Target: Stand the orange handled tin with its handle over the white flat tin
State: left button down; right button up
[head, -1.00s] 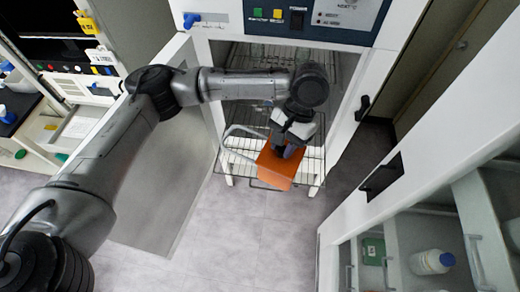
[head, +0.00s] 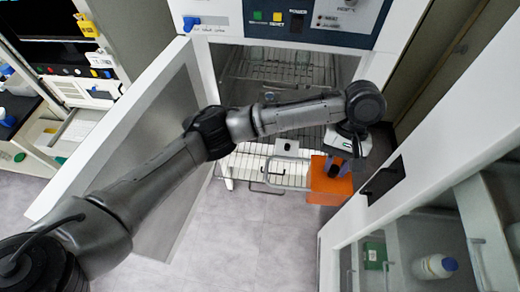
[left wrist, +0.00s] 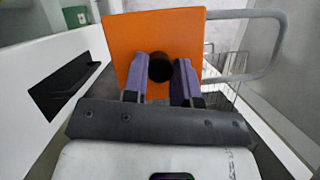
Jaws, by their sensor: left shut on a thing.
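The orange handled tin (head: 330,185) hangs from my left gripper (head: 343,163) in front of the chamber's right side, near the white cabinet. In the left wrist view, the two purple fingers (left wrist: 160,75) are shut on the dark knob of the orange tin (left wrist: 128,38). Its grey loop handle (left wrist: 275,45) sticks out to the right there, and to the left in the head view. A small pale flat piece with a dark dot (head: 287,147), which looks like the white flat tin, sits on the wire rack left of the orange tin. My right gripper is not in view.
The freeze dryer's wire rack (head: 245,163) projects from the open chamber. Its open door (head: 150,130) stands at the left, behind my left arm. A white cabinet (head: 350,215) with a dark handle stands close to the orange tin's right. The floor in front is clear.

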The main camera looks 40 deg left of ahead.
pick_arm(q)
jog(key=w+a+f+n+t+h, duration=0.3)
jog(key=w+a+n+t, duration=0.1)
jog(key=w+a+n, duration=0.85)
jog(key=s+a+f+n+t+y, duration=0.1)
jog(key=a+f+n+t+y, duration=0.15)
jog(key=a+f+n, duration=0.65)
jog(key=s+a+f+n+t+y, duration=0.1)
jog(key=a+f+n+t+y, duration=0.3)
jog(key=a+n, duration=0.8)
notch_tip(320, 180, down, 9)
jog(key=d+n+g, duration=0.1)
jog(key=n, duration=0.1)
jog(key=shift+d+r+g+h, duration=0.2)
jog(key=shift+d+g+h, duration=0.15)
jog(key=shift+d+h, duration=0.1)
jog(key=shift+s+f, duration=0.1)
jog(key=shift+f, duration=0.1)
